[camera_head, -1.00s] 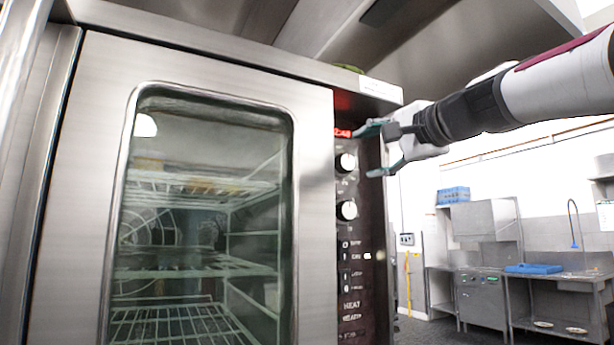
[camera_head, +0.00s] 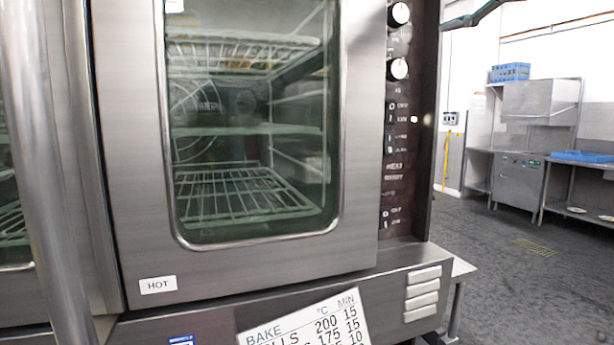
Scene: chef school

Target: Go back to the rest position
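Wire racks (camera_head: 240,195) show inside, with something pale on the upper rack. The control panel (camera_head: 396,150) has two white knobs in view.
A "HOT" label (camera_head: 158,285) is on the oven door. A tilted baking chart (camera_head: 305,322) is below it. Grey floor (camera_head: 520,270) is open at the right, before a steel dishwashing unit (camera_head: 520,180) and counter with blue trays.

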